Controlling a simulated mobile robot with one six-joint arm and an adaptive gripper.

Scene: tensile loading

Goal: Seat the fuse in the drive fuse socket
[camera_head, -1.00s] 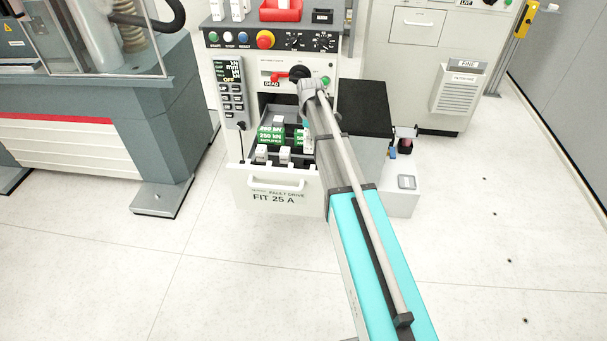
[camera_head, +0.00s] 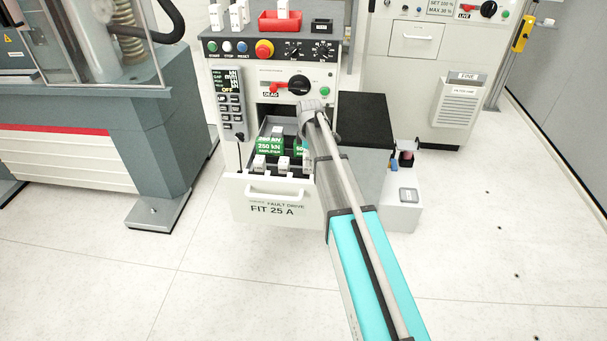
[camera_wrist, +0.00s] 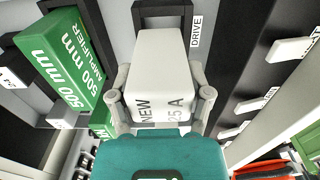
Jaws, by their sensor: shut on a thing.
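The white fuse (camera_wrist: 158,55), marked NEW and 25 A, is in my gripper (camera_wrist: 161,98) in the wrist view. The two grey fingers are shut on its sides. Just beyond its far end is a black socket (camera_wrist: 162,7) beside the label DRIVE (camera_wrist: 196,31). The fuse's end overlaps the socket in this view, and I cannot tell whether they touch or how deep the fuse sits. In the head view my arm reaches into the open drawer marked FIT 25 A (camera_head: 240,208) and hides the gripper, fuse and socket.
Green amplifier boxes (camera_head: 270,147) stand in the drawer; one (camera_wrist: 62,62) is close left of the fuse in the wrist view. A red tray (camera_head: 282,24) sits on the cabinet top. A black-topped surface (camera_head: 362,120) lies right of my arm.

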